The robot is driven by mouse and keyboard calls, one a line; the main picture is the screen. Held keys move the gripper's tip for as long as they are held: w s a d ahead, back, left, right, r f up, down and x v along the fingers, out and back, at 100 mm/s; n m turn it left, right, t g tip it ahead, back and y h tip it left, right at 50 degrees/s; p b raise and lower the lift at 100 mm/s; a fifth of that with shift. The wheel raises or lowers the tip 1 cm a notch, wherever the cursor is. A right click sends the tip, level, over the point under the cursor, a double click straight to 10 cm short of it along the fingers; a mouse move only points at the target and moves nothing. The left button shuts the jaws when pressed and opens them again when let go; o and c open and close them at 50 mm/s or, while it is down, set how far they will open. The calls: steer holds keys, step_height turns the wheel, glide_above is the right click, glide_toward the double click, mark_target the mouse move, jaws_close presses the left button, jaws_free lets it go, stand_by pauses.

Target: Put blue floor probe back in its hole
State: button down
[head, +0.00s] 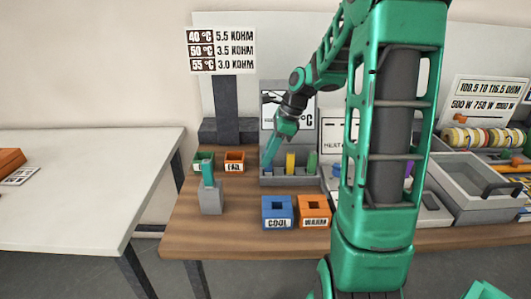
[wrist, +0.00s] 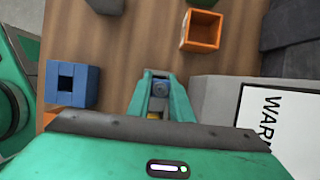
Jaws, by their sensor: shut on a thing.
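My gripper (head: 271,153) points down at the left end of a grey rack (head: 290,181) and is shut on the blue floor probe (head: 268,168). Only a little blue shows below the fingers, low at the rack's left slot. I cannot tell whether its tip is inside the hole. A yellow probe (head: 290,162) and a green probe (head: 312,162) stand upright in the rack to the right of my gripper. In the wrist view my gripper (wrist: 159,80) has its fingers close together, and the held probe is mostly hidden between them.
The blue COOL box (head: 277,212) and orange WARM box (head: 314,212) stand in front of the rack. A green box (head: 203,162) and an orange FAIL box (head: 234,161) are behind left. A grey block (head: 211,201) holds a teal-handled tool. Signs stand behind the rack.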

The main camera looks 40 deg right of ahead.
steer(key=shift+f, duration=0.1)
steer(key=c, duration=1.5)
jaws_free()
steer(key=v, duration=1)
steer(key=shift+s+d+r, duration=0.1)
steer(key=shift+d+r, duration=0.1)
steer(key=shift+r, duration=0.1)
steer(key=s+a+f+n+g+h, duration=0.1)
steer(key=s+a+f+n, duration=0.1)
steer(key=s+n, duration=0.4)
steer(key=s+a+f+n+h, duration=0.1)
steer(key=s+a+f+n, duration=0.1)
steer(key=s+n, duration=0.4)
steer(key=s+a+f+n+g+h, duration=0.1)
steer(key=s+n, duration=0.5)
steer(key=s, duration=0.8)
steer(key=shift+s+a+f+g, duration=0.15)
steer(key=shift+a+f, duration=0.15)
steer(key=shift+f, duration=0.35)
steer(key=shift+s+a+f+g, duration=0.15)
steer(key=shift+a+f, duration=0.15)
steer(key=shift+f, duration=0.4)
